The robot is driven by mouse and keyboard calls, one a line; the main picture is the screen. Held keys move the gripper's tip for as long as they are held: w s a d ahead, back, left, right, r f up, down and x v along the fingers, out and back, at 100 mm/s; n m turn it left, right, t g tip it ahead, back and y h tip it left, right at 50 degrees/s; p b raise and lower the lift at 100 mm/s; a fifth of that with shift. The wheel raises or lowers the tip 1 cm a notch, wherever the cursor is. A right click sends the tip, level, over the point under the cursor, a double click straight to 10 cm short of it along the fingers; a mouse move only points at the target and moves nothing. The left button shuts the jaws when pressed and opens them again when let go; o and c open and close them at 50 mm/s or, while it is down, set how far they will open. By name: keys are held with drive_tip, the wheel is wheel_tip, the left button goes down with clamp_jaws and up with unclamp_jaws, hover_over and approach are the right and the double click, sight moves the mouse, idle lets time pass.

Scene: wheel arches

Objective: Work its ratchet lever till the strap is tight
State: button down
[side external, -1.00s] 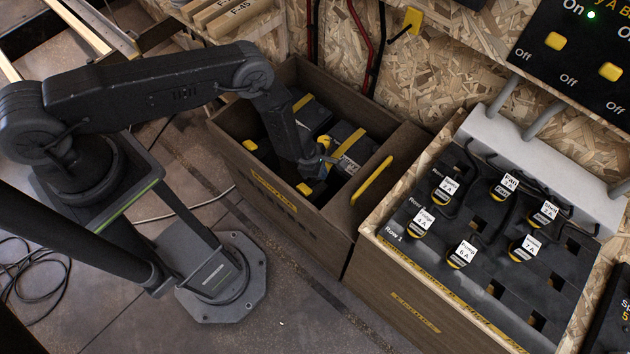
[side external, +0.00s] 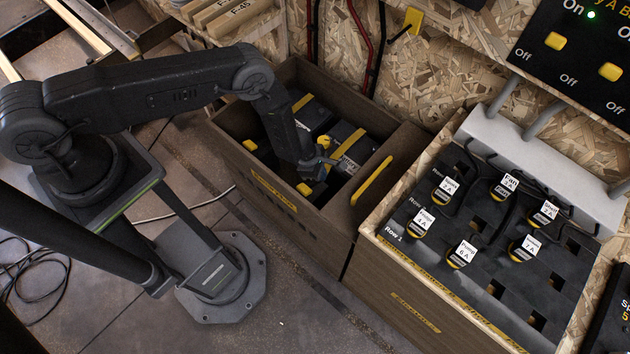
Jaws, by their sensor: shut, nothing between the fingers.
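My gripper (side external: 318,162) is inside the brown open-topped box (side external: 270,203), close to its front right part. It is shut and holds nothing. Two dark blocks with yellow straps sit in the box: one at the back (side external: 313,115) and one at the right (side external: 352,150). A small yellow part (side external: 323,142), which may be the ratchet lever, shows right at my gripper's tip, beside the right block. I cannot tell whether they touch. More yellow parts show at the box's left (side external: 250,145) and front (side external: 304,189). My arm hides part of the box's inside.
A yellow handle (side external: 372,181) is on the box's right side. To the right stands a fuse panel (side external: 470,215) with several labelled plugs and some empty sockets. A chipboard wall (side external: 345,60) with cables rises behind the box.

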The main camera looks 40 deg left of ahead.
drive_tip(key=shift+s+f, duration=0.45)
drive_tip(key=shift+f, duration=0.2)
drive_tip(key=shift+s+f, duration=0.45)
drive_tip(key=shift+f, duration=0.15)
idle(1.6)
drive_tip(key=shift+w+r, duration=0.45)
drive_tip(key=shift+r, duration=0.25)
drive_tip(key=shift+w+r, duration=0.45)
drive_tip(key=shift+r, duration=0.25)
drive_tip(key=w+r, duration=0.1)
drive_tip(key=r, duration=0.1)
drive_tip(key=w+r, duration=0.2)
drive_tip(key=shift+r, duration=0.1)
idle(0.4)
